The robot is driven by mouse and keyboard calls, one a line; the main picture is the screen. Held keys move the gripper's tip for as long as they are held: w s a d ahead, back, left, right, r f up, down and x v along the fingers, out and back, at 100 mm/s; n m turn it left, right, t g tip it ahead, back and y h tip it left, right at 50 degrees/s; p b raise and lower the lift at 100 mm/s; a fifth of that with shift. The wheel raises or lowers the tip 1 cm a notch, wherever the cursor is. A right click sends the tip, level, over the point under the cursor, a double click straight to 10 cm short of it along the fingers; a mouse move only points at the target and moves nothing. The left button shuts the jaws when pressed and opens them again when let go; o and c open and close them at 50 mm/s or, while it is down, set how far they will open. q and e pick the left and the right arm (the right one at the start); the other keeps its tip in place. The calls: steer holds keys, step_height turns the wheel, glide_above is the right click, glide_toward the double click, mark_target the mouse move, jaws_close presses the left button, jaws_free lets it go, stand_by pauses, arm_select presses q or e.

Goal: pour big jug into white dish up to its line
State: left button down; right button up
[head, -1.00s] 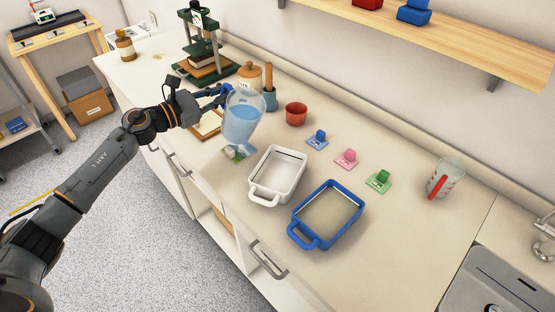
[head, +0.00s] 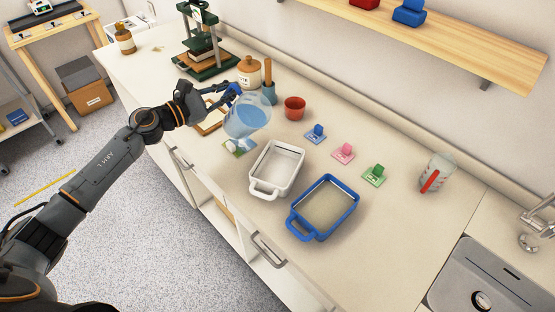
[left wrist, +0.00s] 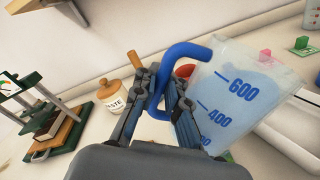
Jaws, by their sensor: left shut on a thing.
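The big jug (head: 246,118) is clear with blue liquid in it and hangs tilted, its mouth leaning right, above the counter just behind and left of the white dish. My left gripper (head: 233,91) is shut on its blue handle, and the handle (left wrist: 178,75) sits between the fingers in the left wrist view. Marks of 400 and 600 show on the jug's wall (left wrist: 250,90). The white dish (head: 276,170) stands on the counter with its handle toward the front; no liquid shows falling into it. My right gripper is not in view.
A red cup (head: 295,107), several small coloured blocks on cards and a measuring cup with red handle (head: 435,174) stand behind and right. A press (head: 207,45) is at the back left.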

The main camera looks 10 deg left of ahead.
arm_select(q)
steer(key=shift+w+d+r, duration=0.1)
steer(key=shift+d+r, duration=0.05)
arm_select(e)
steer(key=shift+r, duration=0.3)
arm_select(q)
steer(key=shift+d+r+m+p, duration=0.1)
steer(key=shift+m+p, duration=0.2)
steer(key=shift+p, duration=0.05)
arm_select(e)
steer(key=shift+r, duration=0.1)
arm_select(q)
steer(key=shift+s, duration=0.2)
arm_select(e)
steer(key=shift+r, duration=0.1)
arm_select(q)
steer(key=shift+w+p, duration=0.1)
steer(key=shift+p, duration=0.25)
steer(key=shift+d+r+m, duration=0.1)
steer(key=shift+d+m, duration=0.05)
steer(key=shift+m, duration=0.15)
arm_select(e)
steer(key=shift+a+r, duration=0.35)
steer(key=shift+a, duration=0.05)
arm_select(q)
steer(key=shift+s, duration=0.2)
steer(key=shift+p, duration=0.4)
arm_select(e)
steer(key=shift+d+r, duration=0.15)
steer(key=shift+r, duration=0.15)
